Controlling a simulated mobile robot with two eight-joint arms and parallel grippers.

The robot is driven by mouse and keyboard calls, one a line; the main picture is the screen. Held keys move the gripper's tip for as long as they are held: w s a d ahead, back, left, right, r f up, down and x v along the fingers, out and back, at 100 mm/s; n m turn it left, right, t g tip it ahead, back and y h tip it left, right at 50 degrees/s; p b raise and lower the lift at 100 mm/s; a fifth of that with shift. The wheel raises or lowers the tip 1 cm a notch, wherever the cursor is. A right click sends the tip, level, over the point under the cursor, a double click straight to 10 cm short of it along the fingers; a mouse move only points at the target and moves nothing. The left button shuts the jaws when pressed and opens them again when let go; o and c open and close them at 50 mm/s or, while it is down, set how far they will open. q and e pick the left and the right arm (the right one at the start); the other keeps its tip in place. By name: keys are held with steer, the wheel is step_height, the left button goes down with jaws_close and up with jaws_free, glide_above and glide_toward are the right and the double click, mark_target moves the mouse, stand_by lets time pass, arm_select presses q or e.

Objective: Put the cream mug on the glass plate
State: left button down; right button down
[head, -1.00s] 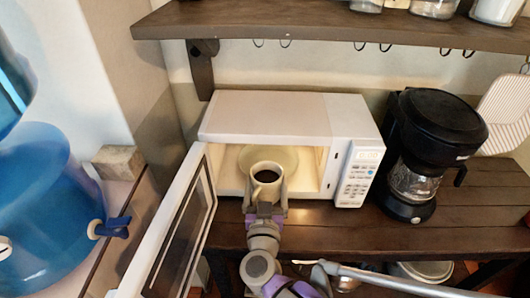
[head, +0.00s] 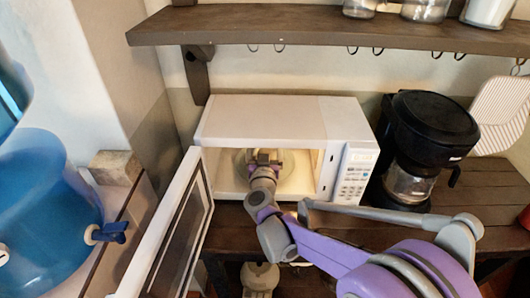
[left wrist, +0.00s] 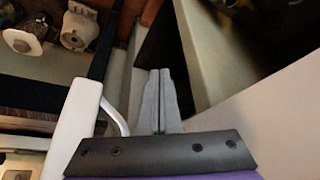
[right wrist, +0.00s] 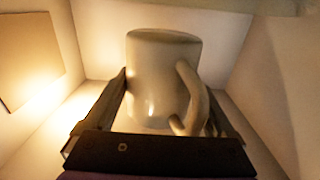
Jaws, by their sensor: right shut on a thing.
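The cream mug (right wrist: 160,75) stands upright between the two fingers of my right gripper (head: 265,157) in the right wrist view. Its handle is toward the right finger. The gripper is shut on it inside the open microwave (head: 255,115). In the head view the gripper largely hides the mug. The glass plate (head: 291,163) shows as a pale disc on the microwave floor around the gripper. I cannot tell whether the mug's base touches it. My left gripper (left wrist: 160,100) has its fingers together, with nothing visible between them.
The microwave door (head: 170,230) hangs open to the left. The control panel (head: 356,175) is right of the opening, and a black coffee maker (head: 425,135) stands beside it. A shelf (head: 320,28) with jars and hooks runs above. A blue water dispenser (head: 45,200) is at the left.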

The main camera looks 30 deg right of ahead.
mark_target(265, 152)
steer(key=shift+w+d+f, duration=0.15)
steer(key=shift+w+d, duration=0.1)
steer(key=shift+w, duration=0.05)
steer(key=shift+f, duration=1.65)
steer(key=shift+f, duration=0.1)
steer(key=shift+f+b, duration=0.1)
steer(key=shift+b, duration=0.25)
jaws_free()
steer(key=shift+r+p, duration=0.35)
steer(key=v, duration=1.2)
steer(key=shift+b, duration=0.45)
